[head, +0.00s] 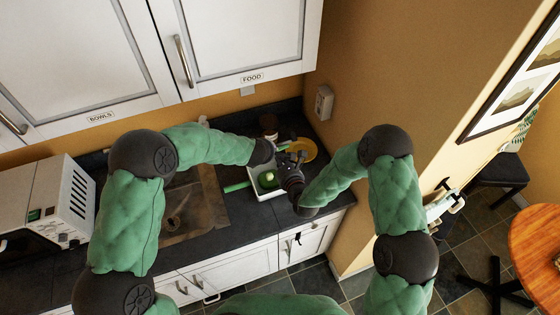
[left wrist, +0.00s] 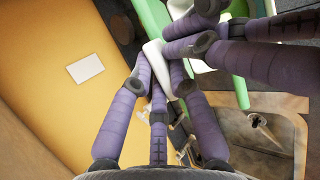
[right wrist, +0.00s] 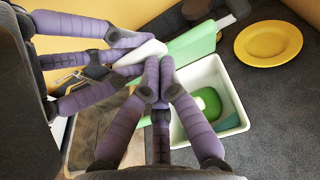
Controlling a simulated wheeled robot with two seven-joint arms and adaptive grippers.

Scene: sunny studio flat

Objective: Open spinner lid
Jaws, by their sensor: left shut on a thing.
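A white box (right wrist: 205,78) stands on the dark counter, with a round green thing (right wrist: 209,104) inside. Its top looks uncovered in the right wrist view. A flat light-green piece (right wrist: 194,42) is beside and above the box; it may be the lid, but much of it is hidden. My left gripper (left wrist: 160,82) is shut on a white part (left wrist: 153,58) close to the green piece. My right gripper (right wrist: 158,72) is right beside that white part, its fingertips close together. I cannot tell whether it grips anything. In the head view the grippers overlap over the box.
A yellow plate (right wrist: 268,43) lies in the counter corner, near a dark jar (head: 269,123). The sink (head: 185,212) is to the left, and a microwave (head: 45,210) is farther left. Wall cabinets (head: 240,40) hang above. Bare counter (right wrist: 280,110) shows right of the box.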

